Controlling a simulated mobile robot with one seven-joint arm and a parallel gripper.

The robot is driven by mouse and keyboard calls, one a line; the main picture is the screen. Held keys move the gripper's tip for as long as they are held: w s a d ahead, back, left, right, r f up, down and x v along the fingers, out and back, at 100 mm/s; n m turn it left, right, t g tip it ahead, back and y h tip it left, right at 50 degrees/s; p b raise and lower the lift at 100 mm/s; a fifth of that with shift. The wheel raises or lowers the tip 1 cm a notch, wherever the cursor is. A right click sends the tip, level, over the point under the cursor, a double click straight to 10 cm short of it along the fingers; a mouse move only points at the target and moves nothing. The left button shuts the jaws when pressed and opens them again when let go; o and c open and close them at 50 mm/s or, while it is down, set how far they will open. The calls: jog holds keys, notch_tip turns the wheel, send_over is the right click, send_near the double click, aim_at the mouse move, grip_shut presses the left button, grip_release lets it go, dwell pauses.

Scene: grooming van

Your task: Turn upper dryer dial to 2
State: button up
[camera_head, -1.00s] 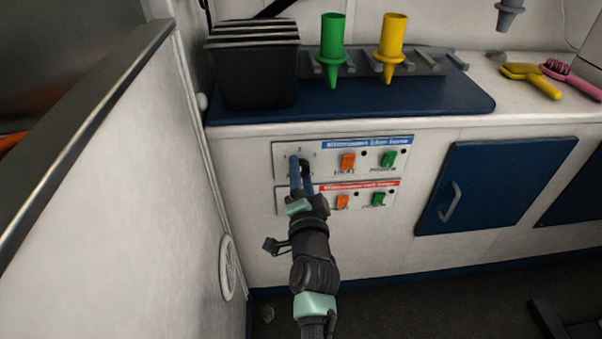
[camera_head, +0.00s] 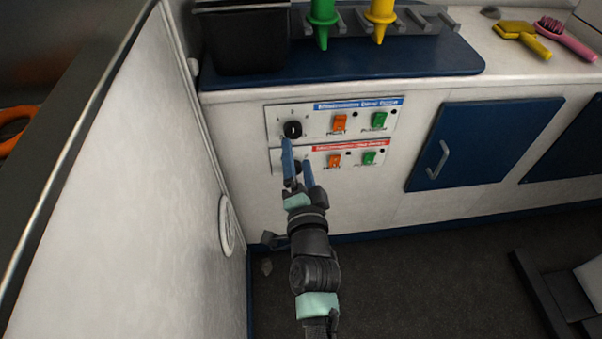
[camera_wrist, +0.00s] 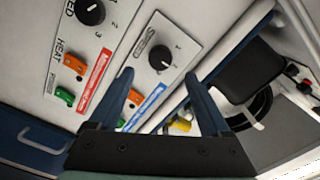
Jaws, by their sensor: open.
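The upper dryer dial (camera_head: 293,129) is a round black knob at the left of the blue-labelled panel (camera_head: 315,124). It is uncovered in the head view, just above my fingertips. My gripper (camera_head: 297,158) is open and empty, with two blue fingers pointing at the panels. In the wrist view, the upper dial (camera_wrist: 160,57) appears beyond and between the fingertips (camera_wrist: 159,75), apart from them. It has a small pale mark, but I cannot tell which number it points to. The lower dial (camera_wrist: 90,12) is at the top left there; my fingers partly hide it in the head view.
Orange (camera_head: 339,123) and green (camera_head: 379,120) switches sit right of the upper dial. The red-labelled panel (camera_head: 355,158) is directly below. A white wall (camera_head: 120,180) stands close on the left. A blue cabinet door (camera_head: 480,143) is to the right; floor in front is open.

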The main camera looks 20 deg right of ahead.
jog(key=p+v, duration=0.2)
jog(key=v, duration=0.4)
dwell(0.4)
